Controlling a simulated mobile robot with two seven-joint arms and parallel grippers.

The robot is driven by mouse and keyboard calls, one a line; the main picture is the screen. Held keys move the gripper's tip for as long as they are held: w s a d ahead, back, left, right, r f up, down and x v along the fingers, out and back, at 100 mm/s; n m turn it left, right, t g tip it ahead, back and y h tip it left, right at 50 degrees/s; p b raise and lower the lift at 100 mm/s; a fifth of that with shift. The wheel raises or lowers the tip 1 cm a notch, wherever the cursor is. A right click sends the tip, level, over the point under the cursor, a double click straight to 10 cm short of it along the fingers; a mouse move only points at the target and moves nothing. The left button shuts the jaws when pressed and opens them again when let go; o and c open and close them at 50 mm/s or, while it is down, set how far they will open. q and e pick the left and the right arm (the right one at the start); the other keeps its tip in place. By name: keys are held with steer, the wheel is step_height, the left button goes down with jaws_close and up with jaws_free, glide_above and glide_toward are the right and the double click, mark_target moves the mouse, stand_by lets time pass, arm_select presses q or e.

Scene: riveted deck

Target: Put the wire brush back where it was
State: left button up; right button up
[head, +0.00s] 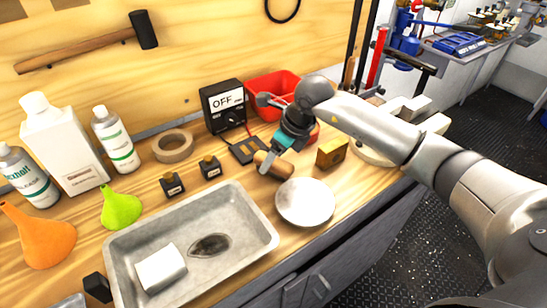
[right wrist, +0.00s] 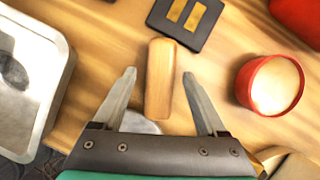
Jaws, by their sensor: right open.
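A rounded wooden block (head: 273,164), which looks like the wire brush, is on the workbench between the black plate with yellow bars and the pale round dish. I cannot see any bristles. In the right wrist view the wooden block (right wrist: 160,80) lies between my right gripper's spread fingers, with gaps on both sides. My right gripper (head: 277,152) is open and points down at the block from above; it holds nothing. My left gripper is in neither view.
A metal tray (head: 118,244) holds a white block and a dark oval patch. The round dish (head: 305,202) sits near the front edge. A black plate (head: 247,151), a red tin (right wrist: 272,84), a tan block (head: 332,152) and an OFF box (head: 223,103) crowd the gripper.

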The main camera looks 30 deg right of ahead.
steer(key=p+v, duration=0.1)
steer(key=v, duration=1)
steer(key=shift+r, duration=0.1)
